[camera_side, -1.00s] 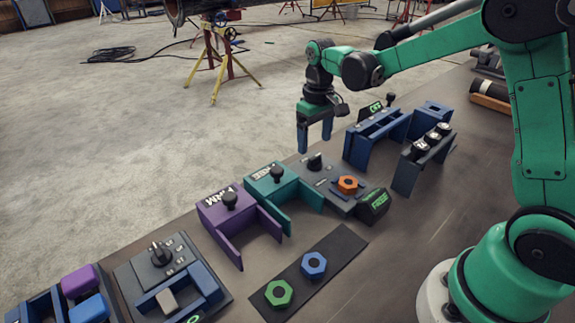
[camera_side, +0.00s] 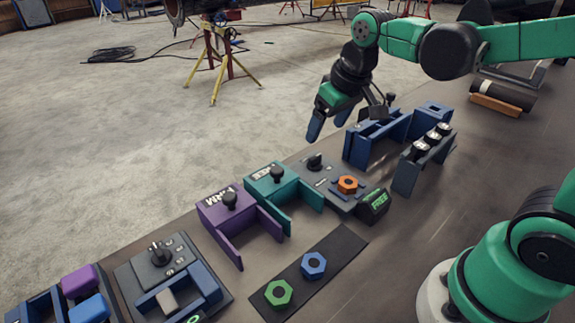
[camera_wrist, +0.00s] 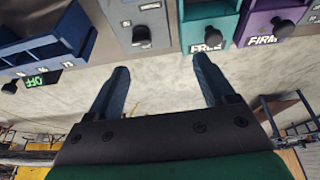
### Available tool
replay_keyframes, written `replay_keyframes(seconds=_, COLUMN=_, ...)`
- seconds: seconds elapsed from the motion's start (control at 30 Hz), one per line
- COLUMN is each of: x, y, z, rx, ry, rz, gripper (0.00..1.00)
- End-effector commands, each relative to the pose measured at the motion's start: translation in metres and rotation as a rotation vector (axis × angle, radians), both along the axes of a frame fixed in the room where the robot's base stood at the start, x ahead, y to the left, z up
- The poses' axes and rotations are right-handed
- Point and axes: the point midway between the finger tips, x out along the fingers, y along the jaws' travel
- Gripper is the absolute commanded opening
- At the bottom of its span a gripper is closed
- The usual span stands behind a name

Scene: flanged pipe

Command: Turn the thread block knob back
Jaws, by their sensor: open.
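The thread block (camera_side: 325,188) is a dark grey panel with an orange hex nut (camera_side: 347,184) and a small black display reading FREE in green (camera_side: 374,207). Its black knob (camera_side: 315,161) stands at the far end of the panel. In the wrist view a black knob (camera_wrist: 141,35) shows on the grey panel, beyond the fingertips and a little left of centre. My gripper (camera_side: 326,124) is open and empty, tilted, above and behind the knob and apart from it. Its two blue fingers (camera_wrist: 160,68) also show in the wrist view, with only floor between them.
A teal block (camera_side: 270,185) and a purple block (camera_side: 228,208) with black knobs stand left of the thread block. A blue holder (camera_side: 375,135) and a rack (camera_side: 424,150) stand right. A dark strip (camera_side: 340,245) holds blue and green nuts.

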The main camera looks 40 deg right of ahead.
Motion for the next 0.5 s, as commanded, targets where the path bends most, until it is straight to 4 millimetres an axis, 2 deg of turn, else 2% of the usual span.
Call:
replay_keyframes(seconds=0.03, x=-0.011, y=0.005, z=0.001, rx=0.001, ry=-0.042, rz=0.003, gripper=0.76)
replay_keyframes(seconds=0.2, x=-0.037, y=0.016, z=0.0, rx=0.011, ry=-0.179, rz=0.005, gripper=0.76)
replay_keyframes(seconds=0.37, x=-0.049, y=0.021, z=-0.005, rx=0.02, ry=-0.256, rz=0.007, gripper=0.76)
replay_keyframes(seconds=0.47, x=-0.05, y=0.022, z=-0.006, rx=0.028, ry=-0.273, rz=-0.002, gripper=0.51)
replay_keyframes(seconds=0.5, x=-0.05, y=0.022, z=-0.005, rx=0.035, ry=-0.27, rz=-0.018, gripper=0.47)
